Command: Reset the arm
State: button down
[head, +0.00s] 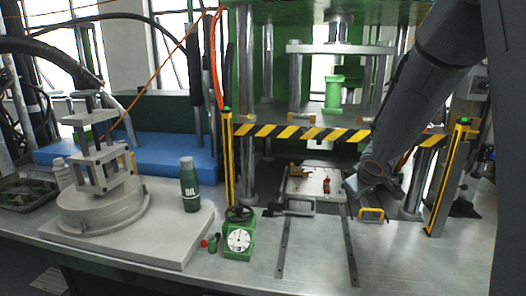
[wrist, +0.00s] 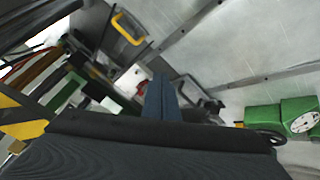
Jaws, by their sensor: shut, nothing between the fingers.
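My grey arm reaches down from the upper right in the head view, in front of the press. My gripper (wrist: 161,97) shows in the wrist view as two blue-grey fingers pressed together, with nothing between them. In the head view its end is dark and partly hidden by the arm, near the right side of the mold plate (head: 302,184). A small red part (head: 327,185) stands on this plate. I cannot tell whether the gripper touches anything.
The green press has a yellow-black striped bar (head: 300,132) and a yellow post (head: 228,160). A yellow handle (head: 371,214) lies near my gripper. A green dial gauge (head: 239,239), an oil bottle (head: 189,187) and a round grey fixture (head: 103,207) stand left. The front table between the rails is clear.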

jog(key=s+a+f+m+g, duration=0.1)
jog(key=s+a+g, duration=0.1)
jog(key=s, duration=0.7)
jog(key=s+a+f+m+g, duration=0.2)
jog(key=s+a, duration=0.2)
jog(key=s, duration=0.6)
jog(key=s+a+f+m+g+y, duration=0.1)
jog(key=s+a, duration=0.3)
jog(key=s, duration=0.5)
jog(key=shift+s+f+m+g+b, duration=0.4)
jog(key=shift+f+m+g, duration=0.2)
jog(key=shift+f+g, duration=0.1)
